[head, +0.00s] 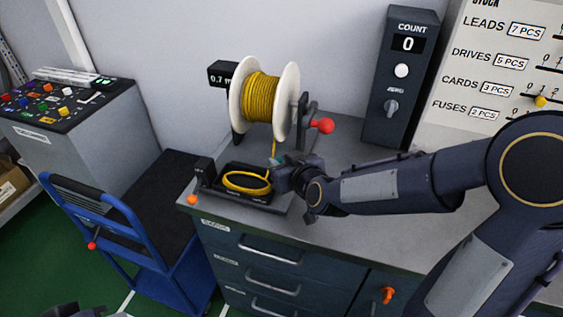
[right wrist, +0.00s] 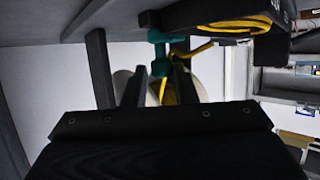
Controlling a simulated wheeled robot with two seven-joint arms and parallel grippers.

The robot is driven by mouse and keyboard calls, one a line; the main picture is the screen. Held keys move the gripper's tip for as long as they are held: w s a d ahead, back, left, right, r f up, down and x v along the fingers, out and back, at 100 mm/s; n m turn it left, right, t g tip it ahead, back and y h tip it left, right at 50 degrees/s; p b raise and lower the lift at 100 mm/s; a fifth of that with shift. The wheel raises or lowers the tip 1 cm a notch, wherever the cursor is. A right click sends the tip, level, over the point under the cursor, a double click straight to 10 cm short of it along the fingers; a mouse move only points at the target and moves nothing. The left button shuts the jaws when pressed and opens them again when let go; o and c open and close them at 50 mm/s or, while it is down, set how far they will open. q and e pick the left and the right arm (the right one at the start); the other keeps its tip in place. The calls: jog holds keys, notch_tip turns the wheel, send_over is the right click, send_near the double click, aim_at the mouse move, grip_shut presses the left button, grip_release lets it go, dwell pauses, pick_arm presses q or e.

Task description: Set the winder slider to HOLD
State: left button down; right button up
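The winder holds a white spool (head: 291,90) of yellow cable, with a red ball knob (head: 324,126) at its right. A black tray (head: 262,197) in front holds a yellow coil (head: 247,182). An orange knob (head: 192,199) sits left of the tray at the bench's front corner. No HOLD label is readable, and I cannot tell which knob is the slider's. My right gripper (head: 280,170) is at the tray's right end, by a teal piece (head: 276,160). In the right wrist view its fingers (right wrist: 160,72) stand apart, with the teal piece (right wrist: 159,50) near their tips.
A COUNT panel (head: 400,80) reading 0 stands at the back right, beside a white STOCK board (head: 490,75). A blue cart (head: 150,215) stands left of the bench, before a button console (head: 60,100). The bench top (head: 370,240) is clear in front of my right arm.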

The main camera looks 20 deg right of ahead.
jog(key=o, duration=0.3)
jog(key=shift+d, duration=0.2)
jog(key=shift+a, duration=0.1)
jog(key=shift+s+r, duration=0.15)
jog(key=shift+s, duration=0.2)
jog(key=p+v, duration=0.1)
jog(key=v, duration=0.6)
